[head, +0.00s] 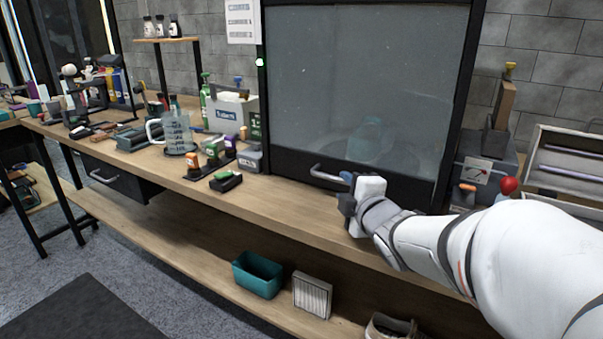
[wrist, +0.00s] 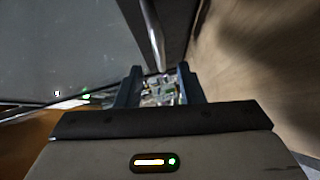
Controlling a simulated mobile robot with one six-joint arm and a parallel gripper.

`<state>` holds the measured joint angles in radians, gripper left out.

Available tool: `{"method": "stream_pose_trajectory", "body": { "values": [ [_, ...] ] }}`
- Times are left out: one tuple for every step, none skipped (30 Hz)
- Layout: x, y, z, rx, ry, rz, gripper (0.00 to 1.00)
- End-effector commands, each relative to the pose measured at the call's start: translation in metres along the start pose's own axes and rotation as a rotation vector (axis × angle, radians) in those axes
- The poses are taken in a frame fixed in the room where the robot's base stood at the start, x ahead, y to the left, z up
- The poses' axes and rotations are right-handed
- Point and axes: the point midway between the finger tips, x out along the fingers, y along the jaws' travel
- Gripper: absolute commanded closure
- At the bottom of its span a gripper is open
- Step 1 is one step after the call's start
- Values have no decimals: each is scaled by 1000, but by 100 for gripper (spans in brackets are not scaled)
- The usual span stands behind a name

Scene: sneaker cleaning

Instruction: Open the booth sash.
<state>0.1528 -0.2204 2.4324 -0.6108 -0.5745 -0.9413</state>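The booth sash (head: 370,80) is a cloudy glass pane in a black frame, and it is down, with its dark bottom rail (head: 390,187) near the bench top. A grey bar handle (head: 326,175) sits on that rail; it also shows in the wrist view (wrist: 153,38). My gripper (head: 347,178) is at the right end of the handle. In the wrist view my gripper (wrist: 160,80) has its two blue fingers apart, with the bar's near end in line with the gap. I cannot tell whether the fingers touch the bar. A blurred round shape shows behind the glass.
The wooden bench (head: 270,195) holds a measuring jug (head: 178,133), small bottles and a black-and-green brush (head: 226,181) left of the booth. A grey box with a red knob (head: 509,185) stands to the right. A teal bin (head: 257,275) is on the lower shelf.

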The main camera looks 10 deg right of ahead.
Motion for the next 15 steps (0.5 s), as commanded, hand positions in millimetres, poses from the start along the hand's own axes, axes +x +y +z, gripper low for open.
{"method": "stream_pose_trajectory", "body": {
  "values": [
    [9,-2,-1,-1,3,-2,66],
    [14,-3,-1,-1,2,-3,66],
    [21,-2,0,1,1,-3,66],
    [26,-2,0,1,1,-3,66],
    [31,-3,0,0,1,-4,66],
    [37,-2,0,0,1,-3,66],
    [41,-3,0,0,1,-4,66],
    [45,-2,0,0,0,-3,66],
    [50,-2,0,0,0,-3,66],
    [53,-2,0,0,0,-3,66],
    [56,-2,0,0,-1,-2,66],
    [59,-1,0,0,-1,-2,66],
    [61,-1,0,0,-1,-1,66],
    [62,-1,0,0,-1,-2,66],
    [63,-1,0,-1,-1,-2,66]
  ]
}}
